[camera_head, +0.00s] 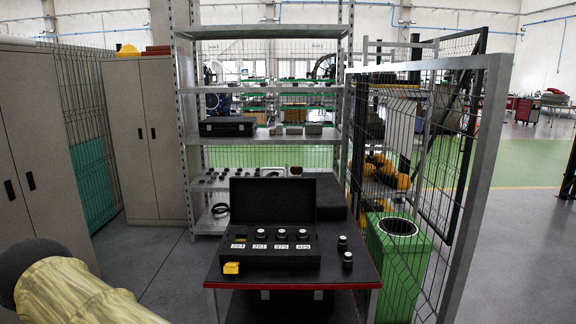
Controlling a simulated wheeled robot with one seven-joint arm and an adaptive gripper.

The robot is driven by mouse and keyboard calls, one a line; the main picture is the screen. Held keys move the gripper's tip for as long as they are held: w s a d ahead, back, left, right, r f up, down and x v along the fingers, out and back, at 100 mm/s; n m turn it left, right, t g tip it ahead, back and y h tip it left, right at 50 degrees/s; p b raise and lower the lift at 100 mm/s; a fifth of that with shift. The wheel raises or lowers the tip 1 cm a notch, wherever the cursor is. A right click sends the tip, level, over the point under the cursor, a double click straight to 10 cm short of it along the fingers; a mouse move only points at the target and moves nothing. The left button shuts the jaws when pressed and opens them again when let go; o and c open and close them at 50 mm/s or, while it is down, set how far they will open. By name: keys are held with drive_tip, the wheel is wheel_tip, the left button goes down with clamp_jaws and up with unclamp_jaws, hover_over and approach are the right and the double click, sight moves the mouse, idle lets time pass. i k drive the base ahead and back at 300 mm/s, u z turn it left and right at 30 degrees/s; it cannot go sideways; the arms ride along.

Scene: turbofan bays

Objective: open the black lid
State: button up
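A black case (263,256) sits on the dark table with a red edge. Its black lid (272,201) stands upright at the back, so the case is open. The front part has white number labels and several dark round-topped pieces in a row; the leftmost place shows no such piece. My gripper is not recognisable in this view.
Two small dark round pieces (347,260) stand on the table (345,281) right of the case. A green bin (402,265) and a wire fence (470,200) are at the right. Metal shelves (187,140) stand behind, tan cabinets (140,140) left.

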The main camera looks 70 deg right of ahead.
sight(286, 200)
drive_tip(key=z, duration=1.45)
